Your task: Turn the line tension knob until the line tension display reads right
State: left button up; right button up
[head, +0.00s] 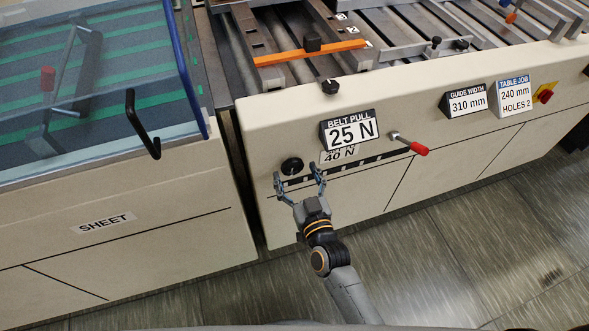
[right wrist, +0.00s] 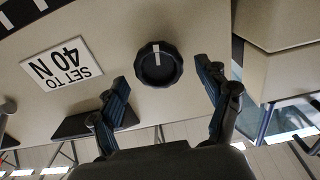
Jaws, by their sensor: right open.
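The line tension knob (head: 292,166) is a black round dial on the beige front panel. In the right wrist view the knob (right wrist: 159,64) shows a white pointer line. The display above it (head: 350,130) is labelled BELT PULL and reads 25 N. A label below it (head: 339,155), partly hidden in the head view, reads SET TO 40 N in the right wrist view (right wrist: 61,70). My right gripper (head: 299,182) is open just below the knob. In the right wrist view its fingers stand apart on either side, not touching the knob. My left gripper is not in view.
A red-handled lever (head: 418,148) sticks out right of the display. Further right are a GUIDE WIDTH display (head: 467,101), a TABLE JOB sign (head: 514,96) and a red knob on yellow (head: 545,96).

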jog(key=shift+w+a, duration=0.2)
jog(key=shift+w, duration=0.5)
jog(key=c, duration=1.2)
jog(key=shift+o, duration=0.2)
jog(key=shift+m, duration=0.3)
